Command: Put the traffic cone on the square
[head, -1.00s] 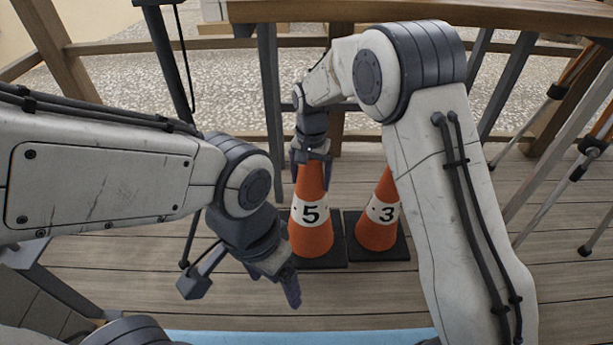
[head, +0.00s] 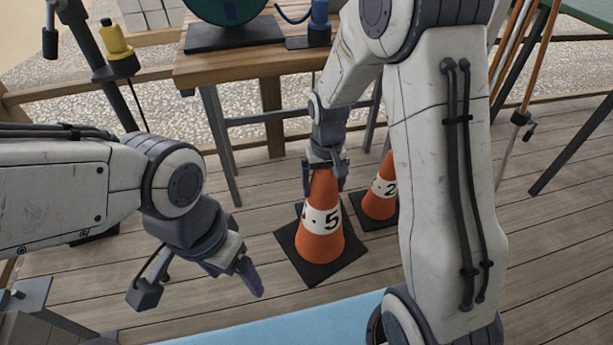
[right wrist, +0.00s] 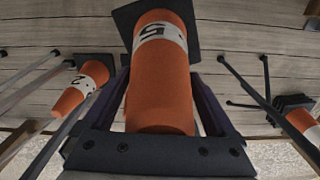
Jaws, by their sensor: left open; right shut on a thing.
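An orange traffic cone marked 5 (head: 318,248), with a white band and black square base, stands upright in the middle of the head view. My right gripper (head: 325,178) is shut on its top. In the right wrist view this cone (right wrist: 160,95) fills the space between the fingers. I cannot tell whether its base touches the boards. My left gripper (head: 200,286) is open and empty, left of the cone. A light blue flat area (head: 275,325) shows at the bottom, nearer to me than the cone; its full outline is cut off, partly behind my right arm.
Another cone marked 2 (head: 380,200) stands just behind and right, partly hidden by my right arm. A wooden workbench (head: 235,67) carries a green round object and a blue one. Tripod legs (head: 514,140) stand at right.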

